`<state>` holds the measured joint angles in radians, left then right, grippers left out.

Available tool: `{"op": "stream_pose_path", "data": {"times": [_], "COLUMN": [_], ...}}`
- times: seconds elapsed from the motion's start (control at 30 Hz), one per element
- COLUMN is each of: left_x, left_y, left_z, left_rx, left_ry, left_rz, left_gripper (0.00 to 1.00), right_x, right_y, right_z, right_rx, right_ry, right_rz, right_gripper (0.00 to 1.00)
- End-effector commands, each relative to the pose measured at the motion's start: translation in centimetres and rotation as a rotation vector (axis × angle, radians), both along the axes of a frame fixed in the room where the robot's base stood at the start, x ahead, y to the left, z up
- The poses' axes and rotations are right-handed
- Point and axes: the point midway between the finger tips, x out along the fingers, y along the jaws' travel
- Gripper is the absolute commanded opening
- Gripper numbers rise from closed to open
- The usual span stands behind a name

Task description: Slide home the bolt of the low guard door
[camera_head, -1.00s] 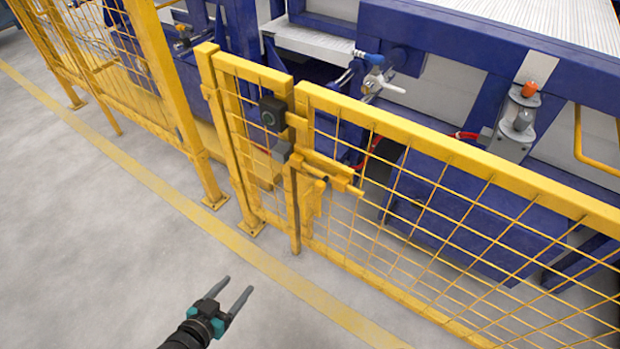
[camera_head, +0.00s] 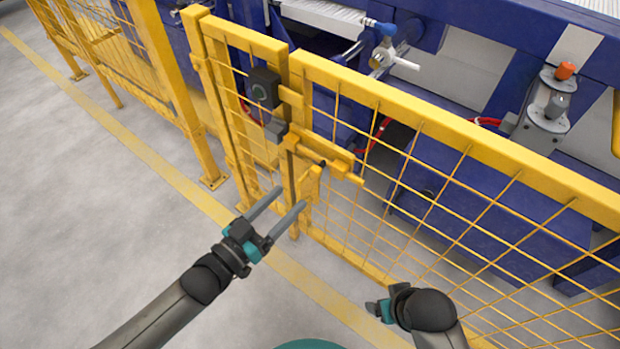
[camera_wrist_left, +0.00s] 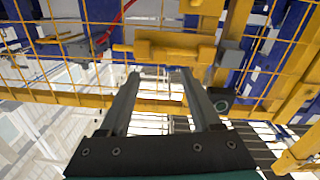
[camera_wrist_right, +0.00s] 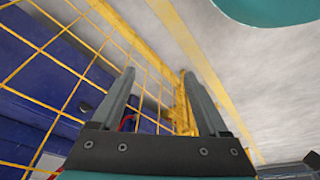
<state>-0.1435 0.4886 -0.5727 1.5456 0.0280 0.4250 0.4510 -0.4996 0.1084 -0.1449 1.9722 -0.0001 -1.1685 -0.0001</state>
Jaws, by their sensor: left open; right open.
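The yellow low guard door (camera_head: 440,122) is a mesh panel with a thick top rail. Its yellow bolt (camera_head: 335,160) lies across the upper left part of the door, near the post. A small dark knob shows by it. The bolt also shows in the left wrist view (camera_wrist_left: 165,50), beyond the fingertips. I cannot tell how far the rod is slid. My left gripper (camera_head: 291,197) is open and empty, in front of the post and a little below the bolt.
A black switch box (camera_head: 263,88) and a grey block (camera_head: 276,130) are fixed at the gap beside the bolt. Taller yellow fencing (camera_head: 160,80) stands at the left. Blue machinery (camera_head: 470,190) stands behind the door. The grey floor (camera_head: 90,200) at the left is clear.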

Motion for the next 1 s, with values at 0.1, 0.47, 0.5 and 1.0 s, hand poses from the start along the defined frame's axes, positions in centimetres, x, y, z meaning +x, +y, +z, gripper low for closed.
{"op": "stream_pose_path", "data": {"times": [0.1, 0.47, 0.5, 1.0], "left_x": [1.6, 5.4, 5.6, 6.6], "left_y": [-1.3, -4.2, -4.4, -5.2], "left_z": [-0.1, -0.1, -0.1, 0.0], "left_rx": [-0.001, 0.0, 0.001, 0.002], "left_ry": [-0.003, -0.001, -0.001, 0.001], "left_rz": [-0.001, 0.0, 0.0, 0.0], "left_gripper": [0.65, 0.65, 0.65, 0.65], "right_x": [0.4, 1.0, 1.0, 1.0], "right_y": [0.0, 0.1, 0.1, 0.1], "right_z": [1.1, 4.8, 5.1, 6.4], "right_rx": [0.003, 0.009, 0.01, 0.012], "right_ry": [-0.021, -0.073, -0.078, -0.091], "right_rz": [-0.001, -0.003, -0.002, -0.003], "right_gripper": [0.78, 0.78, 0.78, 0.78]}}
